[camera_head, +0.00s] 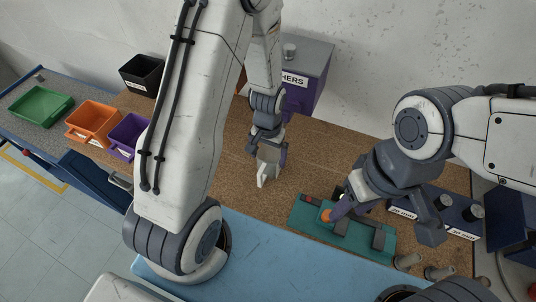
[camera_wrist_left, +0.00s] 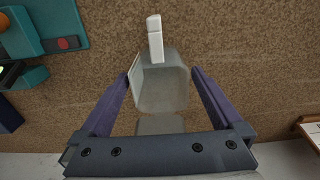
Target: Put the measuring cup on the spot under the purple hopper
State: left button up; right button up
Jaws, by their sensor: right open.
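The measuring cup (camera_wrist_left: 160,85) is a translucent grey cup with a white handle pointing away in the left wrist view. It also shows in the head view (camera_head: 264,173), low over the brown worktop. My left gripper (camera_head: 270,158) has its purple fingers (camera_wrist_left: 160,72) on either side of the cup, very close to its walls; I cannot tell whether they press on it. The purple hopper (camera_head: 313,82), with a partly hidden white label, stands at the back against the wall. The spot under it is not clearly visible. My right gripper (camera_head: 385,222) is open and empty over a teal tray.
The teal tray (camera_head: 305,226) holds an orange round part and dark parts. Labelled dark holders (camera_head: 455,211) stand at the right. Green (camera_head: 41,106), orange (camera_head: 92,121) and purple (camera_head: 128,135) bins are at the left, with a black bin (camera_head: 142,72) behind. Worktop near the hopper is clear.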

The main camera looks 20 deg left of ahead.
pick_arm(q)
notch_tip(320, 180, up, 13)
jog(key=b, duration=0.1)
jog(key=s+d+r+m, duration=0.3)
jog(key=s+d, duration=0.3)
jog(key=s, duration=0.3)
jog(key=s+d+r+m+h, duration=0.1)
jog(key=s+d+r+m, duration=0.2)
jog(key=s+d, duration=0.3)
jog(key=s, duration=0.3)
jog(key=shift+d+r+m, duration=0.2)
jog(key=shift+d+m, duration=0.05)
jog(key=shift+m, duration=0.15)
